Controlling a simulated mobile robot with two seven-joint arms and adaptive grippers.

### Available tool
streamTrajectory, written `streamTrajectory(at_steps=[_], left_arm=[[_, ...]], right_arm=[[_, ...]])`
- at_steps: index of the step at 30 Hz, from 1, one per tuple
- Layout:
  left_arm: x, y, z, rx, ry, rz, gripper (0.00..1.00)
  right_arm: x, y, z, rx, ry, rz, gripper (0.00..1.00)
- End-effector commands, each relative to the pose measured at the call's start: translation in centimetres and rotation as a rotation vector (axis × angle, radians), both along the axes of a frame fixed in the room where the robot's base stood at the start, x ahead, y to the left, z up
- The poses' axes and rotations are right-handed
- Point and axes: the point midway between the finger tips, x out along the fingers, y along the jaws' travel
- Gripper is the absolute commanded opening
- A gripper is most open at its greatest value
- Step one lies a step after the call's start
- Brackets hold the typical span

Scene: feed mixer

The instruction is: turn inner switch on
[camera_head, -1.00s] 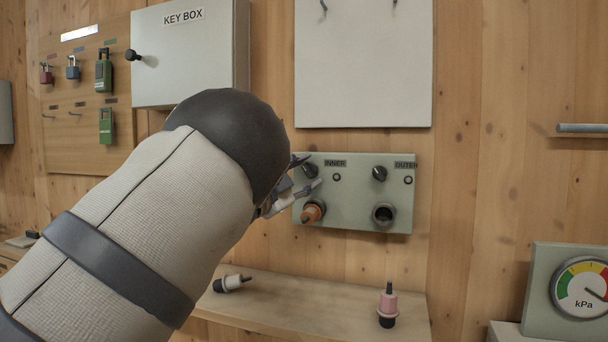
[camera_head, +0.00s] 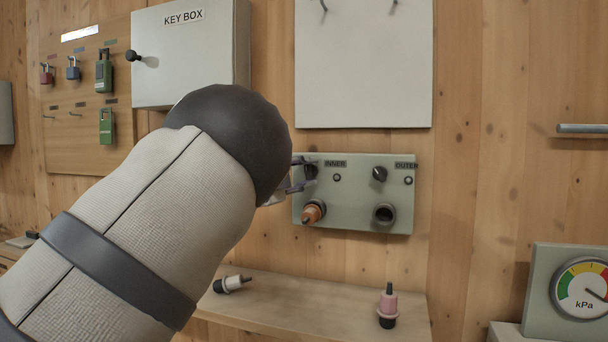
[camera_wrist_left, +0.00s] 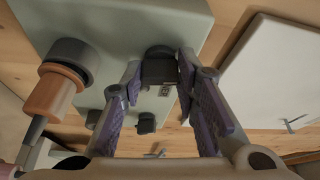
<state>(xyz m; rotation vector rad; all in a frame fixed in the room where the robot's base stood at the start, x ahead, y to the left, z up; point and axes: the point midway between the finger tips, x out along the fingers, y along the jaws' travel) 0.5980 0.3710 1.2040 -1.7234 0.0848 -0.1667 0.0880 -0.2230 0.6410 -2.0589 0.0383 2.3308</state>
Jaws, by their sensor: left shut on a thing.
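The inner switch is a black knob (camera_head: 310,171) at the upper left of the grey-green panel (camera_head: 345,215), beside the INNER label; my gripper partly hides it in the head view. My left gripper (camera_head: 301,175) comes in from the left, mostly behind its own arm. In the left wrist view its purple-padded fingers (camera_wrist_left: 160,75) are shut on the inner switch knob (camera_wrist_left: 158,66), one on each side. The knob's pointing direction cannot be made out. The outer switch (camera_head: 379,174) is a black knob further right. My right gripper is not in view.
An orange plug (camera_head: 312,213) sits in the socket below the inner switch, close to my gripper. The right socket (camera_head: 384,214) is empty. A white-and-black plug (camera_head: 232,283) and a pink plug (camera_head: 388,305) rest on the shelf (camera_head: 310,305) below.

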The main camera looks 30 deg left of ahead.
Motion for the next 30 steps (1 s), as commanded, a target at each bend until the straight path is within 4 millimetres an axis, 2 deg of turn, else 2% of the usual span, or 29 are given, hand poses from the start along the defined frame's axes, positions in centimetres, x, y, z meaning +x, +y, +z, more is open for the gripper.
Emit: streamTrajectory(at_steps=[18, 30], left_arm=[[0.03, -0.11, 0.36, 0.536, 0.128, -0.001, 0.00], [0.03, -0.11, 0.45, 0.729, 0.174, 0.000, 0.00]], right_arm=[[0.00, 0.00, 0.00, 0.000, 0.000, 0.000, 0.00], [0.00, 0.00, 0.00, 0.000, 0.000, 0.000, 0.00]])
